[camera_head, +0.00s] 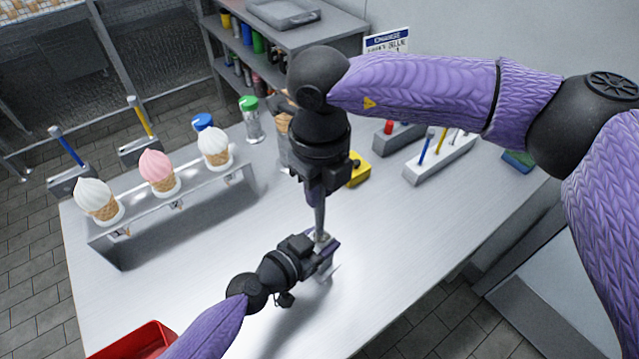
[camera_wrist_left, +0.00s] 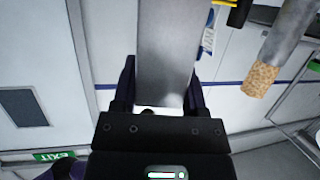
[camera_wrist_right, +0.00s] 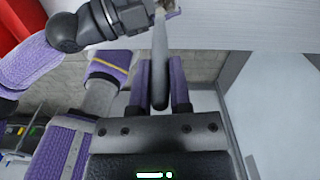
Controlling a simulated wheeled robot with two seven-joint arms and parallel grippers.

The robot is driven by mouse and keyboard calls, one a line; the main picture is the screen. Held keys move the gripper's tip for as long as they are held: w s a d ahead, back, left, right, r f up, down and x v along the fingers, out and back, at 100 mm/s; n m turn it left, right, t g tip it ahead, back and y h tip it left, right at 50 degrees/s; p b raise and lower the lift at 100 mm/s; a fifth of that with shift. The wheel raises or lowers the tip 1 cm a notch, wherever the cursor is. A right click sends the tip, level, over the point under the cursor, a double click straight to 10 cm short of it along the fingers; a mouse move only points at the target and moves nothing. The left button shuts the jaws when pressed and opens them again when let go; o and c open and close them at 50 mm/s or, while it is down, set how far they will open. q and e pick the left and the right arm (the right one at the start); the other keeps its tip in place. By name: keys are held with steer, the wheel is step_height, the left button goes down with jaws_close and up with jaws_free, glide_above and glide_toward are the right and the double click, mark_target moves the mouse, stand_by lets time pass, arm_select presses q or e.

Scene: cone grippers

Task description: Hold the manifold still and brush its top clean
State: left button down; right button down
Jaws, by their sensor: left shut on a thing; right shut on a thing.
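The manifold is a grey metal block (camera_wrist_left: 165,50); in the head view a small part of it (camera_head: 331,272) shows by the left fingers. My left gripper (camera_head: 328,254) is shut on it, low over the table. The brush has a dark grey handle (camera_wrist_right: 160,62) and tan bristles (camera_wrist_left: 260,80). My right gripper (camera_head: 317,192) is shut on the handle from above, and the brush (camera_head: 320,218) points down at the manifold. In the left wrist view the bristles appear right of the block, with a gap in the picture. Contact cannot be told.
A metal rack (camera_head: 190,205) with three ice-cream cones stands on the left of the table (camera_head: 420,225). A red bin (camera_head: 135,342) is at the front left. A yellow block (camera_head: 359,170), a green-lidded shaker (camera_head: 252,122) and a grey tool holder (camera_head: 440,160) stand behind. The front right table is clear.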

steer(key=shift+f, duration=0.6)
stand_by(0.3)
steer(key=shift+w+d+r, duration=0.1)
steer(key=shift+w+d, duration=0.65)
steer(key=shift+w, duration=0.05)
steer(key=shift+s+a, duration=0.75)
steer(key=shift+s, duration=0.05)
steer(key=shift+w+d, duration=0.8)
